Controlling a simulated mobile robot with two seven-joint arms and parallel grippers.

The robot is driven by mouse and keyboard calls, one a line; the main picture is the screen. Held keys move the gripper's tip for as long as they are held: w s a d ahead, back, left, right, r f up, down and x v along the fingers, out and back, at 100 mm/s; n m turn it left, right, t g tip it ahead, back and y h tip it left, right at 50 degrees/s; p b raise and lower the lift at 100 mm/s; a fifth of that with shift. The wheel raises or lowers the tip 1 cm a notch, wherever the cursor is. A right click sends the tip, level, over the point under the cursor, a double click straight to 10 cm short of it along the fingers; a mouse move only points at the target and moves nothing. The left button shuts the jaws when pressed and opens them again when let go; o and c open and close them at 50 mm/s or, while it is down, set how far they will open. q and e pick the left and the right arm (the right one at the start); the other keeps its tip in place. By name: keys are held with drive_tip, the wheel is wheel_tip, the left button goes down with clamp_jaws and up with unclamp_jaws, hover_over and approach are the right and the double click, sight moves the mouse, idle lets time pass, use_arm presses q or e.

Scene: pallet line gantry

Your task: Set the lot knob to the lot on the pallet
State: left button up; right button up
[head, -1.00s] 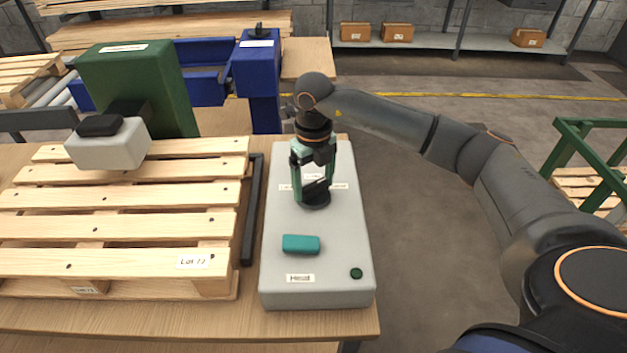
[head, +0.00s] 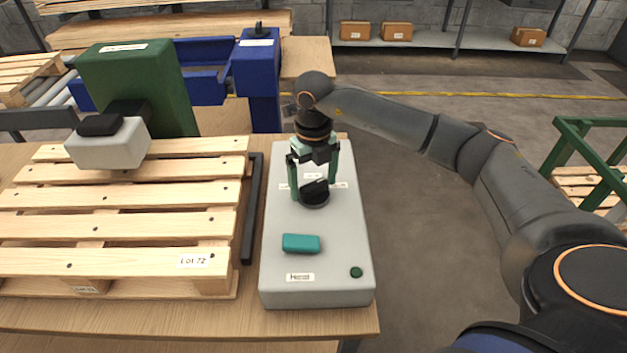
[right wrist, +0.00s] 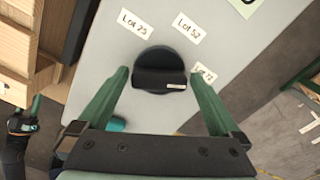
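The black lot knob (head: 315,197) sits on the grey console (head: 315,220). In the right wrist view the knob (right wrist: 160,70) has a raised bar lying nearly level, with a white mark at its right end. Labels Lot 25 (right wrist: 134,22) and Lot 52 (right wrist: 186,28) stand above it; a third label (right wrist: 204,73), partly covered, is at its right. My right gripper (head: 314,190) is open, its green fingers on either side of the knob, apart from it. The pallet (head: 130,225) carries a Lot 72 label (head: 194,261). My left gripper (right wrist: 30,115) seems to show small in the right wrist view; its fingers are unclear.
A teal block-shaped part (head: 301,243) and a dark green button (head: 356,272) are on the console's near end. A black bar (head: 252,210) stands between pallet and console. A green machine (head: 140,85) with a grey head (head: 108,147) is at the pallet's far left.

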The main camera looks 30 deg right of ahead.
sight(314, 183)
wheel_tip(314, 183, up, 12)
drive_tip(key=shift+r, duration=0.25)
idle(0.3)
drive_tip(key=shift+s, duration=0.1)
idle(0.4)
